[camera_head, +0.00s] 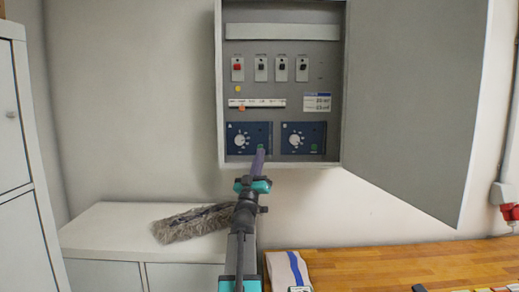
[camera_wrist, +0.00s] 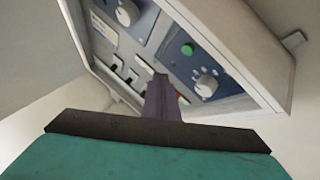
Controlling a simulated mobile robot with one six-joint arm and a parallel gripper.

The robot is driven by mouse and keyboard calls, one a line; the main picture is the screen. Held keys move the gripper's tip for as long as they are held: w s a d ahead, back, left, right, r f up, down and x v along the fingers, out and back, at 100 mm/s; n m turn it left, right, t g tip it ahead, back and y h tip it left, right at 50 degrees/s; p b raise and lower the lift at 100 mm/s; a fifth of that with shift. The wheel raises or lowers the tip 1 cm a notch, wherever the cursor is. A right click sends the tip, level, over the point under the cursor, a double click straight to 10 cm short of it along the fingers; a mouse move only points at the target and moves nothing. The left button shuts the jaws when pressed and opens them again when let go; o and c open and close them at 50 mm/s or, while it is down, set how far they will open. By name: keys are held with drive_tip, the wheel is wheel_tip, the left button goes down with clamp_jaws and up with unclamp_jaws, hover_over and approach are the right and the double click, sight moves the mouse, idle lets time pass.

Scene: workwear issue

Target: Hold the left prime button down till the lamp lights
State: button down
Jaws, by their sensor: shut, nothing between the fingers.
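The left blue panel (camera_head: 233,146) in the open cabinet has a white dial and a green button (camera_head: 261,148) at its lower right. That button also shows in the wrist view (camera_wrist: 187,49), uncovered, right of the fingertips. My gripper (camera_head: 260,153) is shut and empty, its purple fingers pointing up at the lower edge of this button in the head view. The fingertips also show in the wrist view (camera_wrist: 160,80). I cannot tell whether they touch the panel. A small yellow round spot (camera_head: 238,89) sits higher up; I cannot tell whether it is a lamp or lit.
A similar right panel (camera_head: 290,147) has its own dial and green button (camera_head: 314,149). Several switches (camera_head: 261,69) are above. The cabinet door (camera_head: 415,105) stands open to the right. A grey duster (camera_head: 192,223) lies on the white cupboard; a wooden counter (camera_head: 390,260) is at lower right.

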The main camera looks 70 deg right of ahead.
drive_tip(key=shift+w+d+b, duration=0.1)
drive_tip(key=shift+w+d, duration=0.2)
drive_tip(key=shift+d, duration=0.55)
drive_tip(key=shift+w+d+b, duration=0.1)
drive_tip(key=shift+w+d, duration=0.2)
drive_tip(key=shift+d, duration=0.5)
drive_tip(key=shift+w+d+b, duration=0.1)
drive_tip(key=shift+w+d, duration=0.2)
drive_tip(key=shift+d, duration=0.55)
drive_tip(key=shift+w+d, duration=0.1)
drive_tip(key=shift+d, duration=0.05)
drive_tip(key=shift+w+d+b, duration=0.15)
drive_tip(key=shift+d+b, duration=0.1)
drive_tip(key=shift+b, duration=0.05)
